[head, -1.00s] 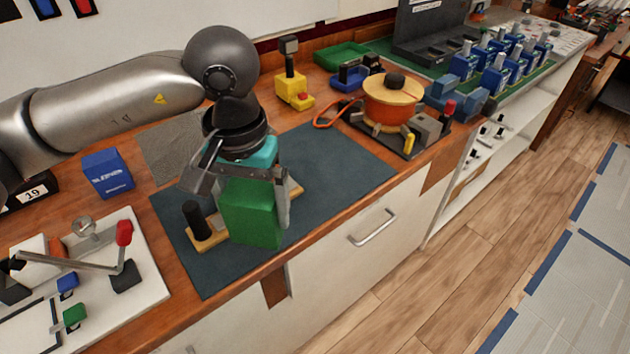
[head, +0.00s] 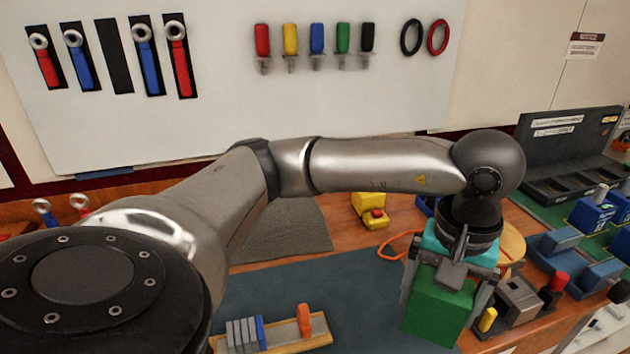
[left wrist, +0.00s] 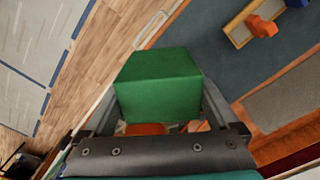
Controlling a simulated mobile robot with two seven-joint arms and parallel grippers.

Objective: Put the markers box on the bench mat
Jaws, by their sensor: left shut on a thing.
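My left gripper (head: 446,292) is shut on a green box (head: 438,316), with one finger on each side of it. No label shows on the box, so I cannot read whether it is the markers box. In the left wrist view the green box (left wrist: 158,84) sits between the fingers. The bench mat (head: 290,282) is the dark blue-grey sheet on the wooden bench. In the head view the box overlaps the mat's right end; its height above the surface is unclear. The mat also shows in the left wrist view (left wrist: 207,62). My right gripper is not in view.
A wooden tray (head: 318,331) with grey, blue and orange pieces lies on the mat. A yellow tool (head: 370,210) stands behind the mat. The mat's middle looks clear.

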